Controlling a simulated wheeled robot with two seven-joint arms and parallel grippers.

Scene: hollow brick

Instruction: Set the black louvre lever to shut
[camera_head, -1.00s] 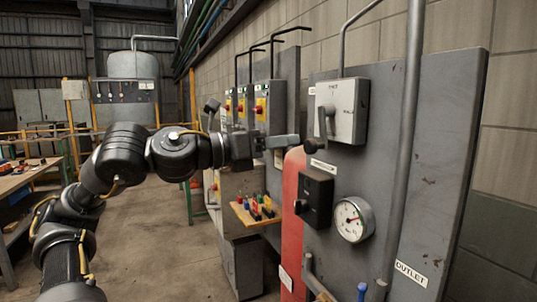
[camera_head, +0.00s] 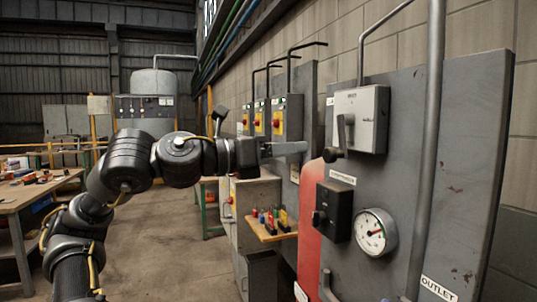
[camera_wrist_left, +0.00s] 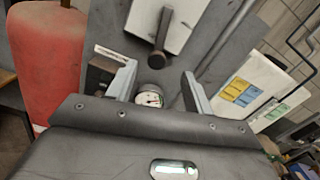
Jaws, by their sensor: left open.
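A black switch box (camera_head: 338,210) with a short black lever (camera_head: 319,218) on its front sits on the grey panel, under a label too small to read. Above it, a light grey box (camera_head: 361,112) carries a downward-pointing lever with a black ball end (camera_head: 333,155). My left gripper (camera_head: 290,148) is open and empty, out to the left of both boxes and apart from them. In the left wrist view, the ball end (camera_wrist_left: 158,59) shows just beyond the gap between the fingers (camera_wrist_left: 158,76); the left finger partly covers the black box (camera_wrist_left: 99,72). My right gripper is not seen.
A round gauge (camera_head: 376,232) is beside the black box, and a vertical pipe (camera_head: 427,150) runs right of it. A workbench (camera_head: 30,190) stands far left.

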